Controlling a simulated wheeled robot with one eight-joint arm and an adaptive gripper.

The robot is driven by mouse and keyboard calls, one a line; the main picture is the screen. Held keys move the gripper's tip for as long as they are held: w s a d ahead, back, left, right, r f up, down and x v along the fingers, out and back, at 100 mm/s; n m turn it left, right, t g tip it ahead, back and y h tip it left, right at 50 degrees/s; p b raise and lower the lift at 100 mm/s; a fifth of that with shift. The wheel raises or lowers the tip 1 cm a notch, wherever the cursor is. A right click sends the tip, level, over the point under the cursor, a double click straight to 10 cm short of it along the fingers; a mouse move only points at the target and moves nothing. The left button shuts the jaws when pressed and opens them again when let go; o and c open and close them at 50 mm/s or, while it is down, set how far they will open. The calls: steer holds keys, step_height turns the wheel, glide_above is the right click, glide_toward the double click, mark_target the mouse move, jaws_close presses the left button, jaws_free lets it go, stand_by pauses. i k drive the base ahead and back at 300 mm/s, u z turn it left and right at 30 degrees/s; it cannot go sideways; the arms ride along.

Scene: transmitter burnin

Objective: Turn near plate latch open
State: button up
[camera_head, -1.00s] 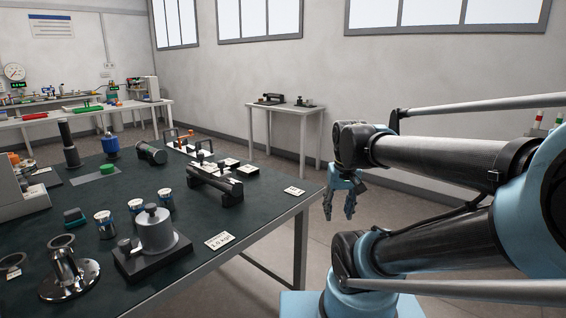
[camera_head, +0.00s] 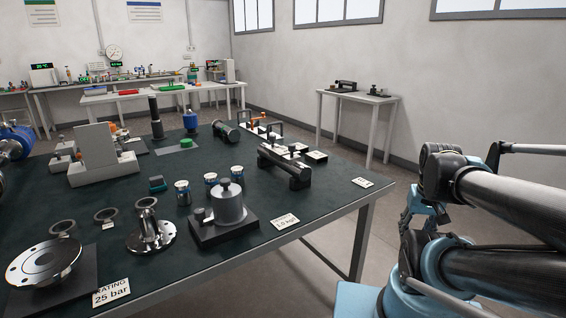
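My gripper (camera_head: 415,222) hangs pointing down beyond the table's right edge, over the floor. Its fingers look apart and hold nothing, though my arm partly covers them. It is well away from everything on the table. Small plates with dark upright handles and orange parts (camera_head: 256,122) stand at the table's far right. I cannot tell which part is the near plate latch or how it is turned, as it is too small here.
The dark table (camera_head: 330,218) holds a black cylinder bar (camera_head: 286,168), a grey weight on a block (camera_head: 229,205), several metal cans and a flange (camera_head: 45,262). A small white side table (camera_head: 385,98) stands by the wall. The floor between is clear.

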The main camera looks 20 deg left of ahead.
mark_target(271, 138)
steer(key=k, duration=1.25)
steer(key=u, duration=0.45)
steer(key=i, duration=1.6)
steer(key=z, duration=0.45)
